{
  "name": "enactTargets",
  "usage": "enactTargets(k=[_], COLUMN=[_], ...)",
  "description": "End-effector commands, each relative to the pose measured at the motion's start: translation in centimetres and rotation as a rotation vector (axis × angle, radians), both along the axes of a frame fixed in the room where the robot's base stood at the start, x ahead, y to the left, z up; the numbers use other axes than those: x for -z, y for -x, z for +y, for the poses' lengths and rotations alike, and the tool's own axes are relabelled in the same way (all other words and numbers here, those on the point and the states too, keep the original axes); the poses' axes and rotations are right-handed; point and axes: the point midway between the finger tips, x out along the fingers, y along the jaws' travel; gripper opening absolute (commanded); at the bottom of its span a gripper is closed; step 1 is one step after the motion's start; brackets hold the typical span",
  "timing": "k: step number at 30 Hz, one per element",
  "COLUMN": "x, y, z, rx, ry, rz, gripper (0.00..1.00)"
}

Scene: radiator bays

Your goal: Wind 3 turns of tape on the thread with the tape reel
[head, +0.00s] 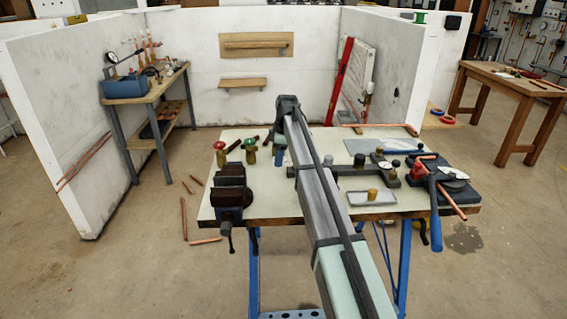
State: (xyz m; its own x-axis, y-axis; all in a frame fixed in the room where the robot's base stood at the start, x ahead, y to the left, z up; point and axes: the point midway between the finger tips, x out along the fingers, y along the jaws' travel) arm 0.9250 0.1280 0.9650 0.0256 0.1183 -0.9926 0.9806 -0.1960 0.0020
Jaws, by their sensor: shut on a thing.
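My arm reaches from the bottom edge up over the workbench (325,209) to a dark joint near the bench's far edge. My gripper's fingers do not show, and the arm covers the area behind it. I cannot make out a tape reel on the bench. A dark vise (230,187) stands at the bench's front left. I cannot pick out the thread for certain. Brass fittings with a red top (220,148), a green top (250,146) and a bluish top (280,143) stand behind the vise.
A shallow tray (353,199) with a brass piece (373,193) lies right of my arm. A blue-handled tool (434,205) and copper pipe (452,206) fill the bench's right end. Cut pipes (184,217) lie on the floor at left. White walls enclose the bay behind.

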Motion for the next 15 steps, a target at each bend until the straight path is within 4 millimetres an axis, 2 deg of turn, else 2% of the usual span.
enactTargets(k=[9,15], x=[-4.1,-5.8], y=[0.0,0.0], z=[0.0,0.0], rx=[0.000,0.000], ry=[0.000,0.000], rz=[-0.001,0.000], gripper=[0.37,0.37])
